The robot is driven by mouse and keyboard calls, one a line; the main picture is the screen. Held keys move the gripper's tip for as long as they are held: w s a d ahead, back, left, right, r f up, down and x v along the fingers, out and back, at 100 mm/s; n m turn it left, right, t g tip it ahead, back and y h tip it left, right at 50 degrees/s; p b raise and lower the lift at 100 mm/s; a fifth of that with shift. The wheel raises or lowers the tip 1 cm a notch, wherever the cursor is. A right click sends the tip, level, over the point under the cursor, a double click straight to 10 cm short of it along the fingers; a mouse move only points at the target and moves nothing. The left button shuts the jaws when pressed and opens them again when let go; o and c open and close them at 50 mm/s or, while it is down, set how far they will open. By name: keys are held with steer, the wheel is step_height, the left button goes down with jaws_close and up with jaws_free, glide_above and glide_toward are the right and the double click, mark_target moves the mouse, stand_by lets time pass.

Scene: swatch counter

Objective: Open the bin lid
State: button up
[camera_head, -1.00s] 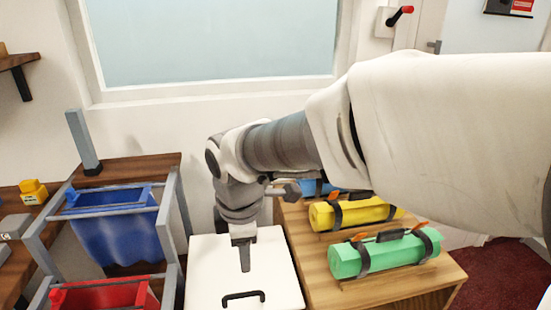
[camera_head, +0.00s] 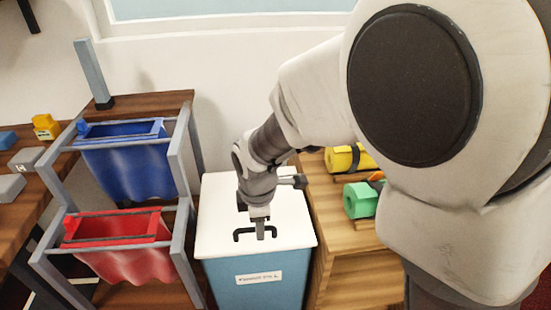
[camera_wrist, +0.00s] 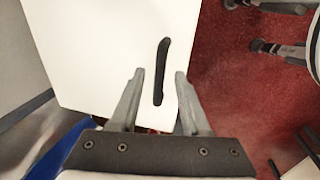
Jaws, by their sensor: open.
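The bin (camera_head: 225,290) is a blue box with a label on its front. Its flat white lid (camera_head: 215,228) is closed and also fills much of the wrist view (camera_wrist: 90,45). A black bar handle (camera_head: 240,232) sits near the lid's front edge; the wrist view shows this handle (camera_wrist: 162,70) lying between my two fingers. My gripper (camera_head: 259,234) points down over the handle. In the wrist view my gripper (camera_wrist: 160,75) is open, with one finger on each side of the handle and a gap on both sides. I cannot tell the exact height of the fingertips against the handle.
Left of the bin, a grey frame holds a blue bag (camera_head: 128,165) and a red bag (camera_head: 118,238). Right of it, a wooden cabinet (camera_head: 335,220) carries a yellow roll (camera_head: 342,159) and a green roll (camera_head: 358,200). Red floor (camera_wrist: 235,90) shows beyond the lid.

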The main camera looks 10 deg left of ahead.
steer(key=shift+f, duration=0.2)
jaws_close()
stand_by(1.4)
